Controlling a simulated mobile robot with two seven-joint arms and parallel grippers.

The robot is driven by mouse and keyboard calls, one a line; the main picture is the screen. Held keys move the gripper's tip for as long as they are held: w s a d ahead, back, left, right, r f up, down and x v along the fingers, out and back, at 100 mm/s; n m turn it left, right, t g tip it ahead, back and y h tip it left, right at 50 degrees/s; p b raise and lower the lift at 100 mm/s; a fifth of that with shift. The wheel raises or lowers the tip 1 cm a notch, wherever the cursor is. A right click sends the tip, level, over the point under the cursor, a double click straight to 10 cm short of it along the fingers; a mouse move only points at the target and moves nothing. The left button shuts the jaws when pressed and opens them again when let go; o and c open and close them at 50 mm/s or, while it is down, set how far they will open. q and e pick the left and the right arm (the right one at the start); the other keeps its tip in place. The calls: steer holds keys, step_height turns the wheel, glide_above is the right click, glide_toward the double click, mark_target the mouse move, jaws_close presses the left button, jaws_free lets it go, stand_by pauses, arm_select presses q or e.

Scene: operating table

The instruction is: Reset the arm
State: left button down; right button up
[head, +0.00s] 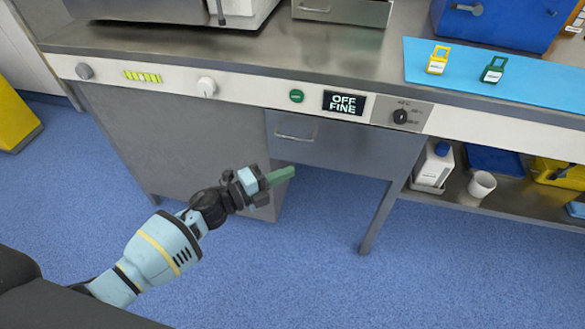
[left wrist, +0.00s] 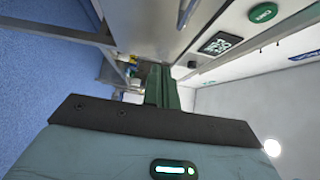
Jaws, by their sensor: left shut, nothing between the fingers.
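My left arm comes in from the lower left in the head view. My left gripper (head: 281,176) is shut and empty, with its green fingers together. It is in the air in front of the workbench (head: 230,65), below the bench's control strip and near the drawer. In the left wrist view the green fingers (left wrist: 162,88) lie side by side with nothing between them. My right gripper is not in view.
A closed drawer (head: 340,142) is under the bench top. A yellow tag (head: 437,62) and a green tag (head: 493,71) sit on a blue mat (head: 540,90). A lower shelf holds a white bottle (head: 434,165) and a cup (head: 477,187). Blue floor is open in front.

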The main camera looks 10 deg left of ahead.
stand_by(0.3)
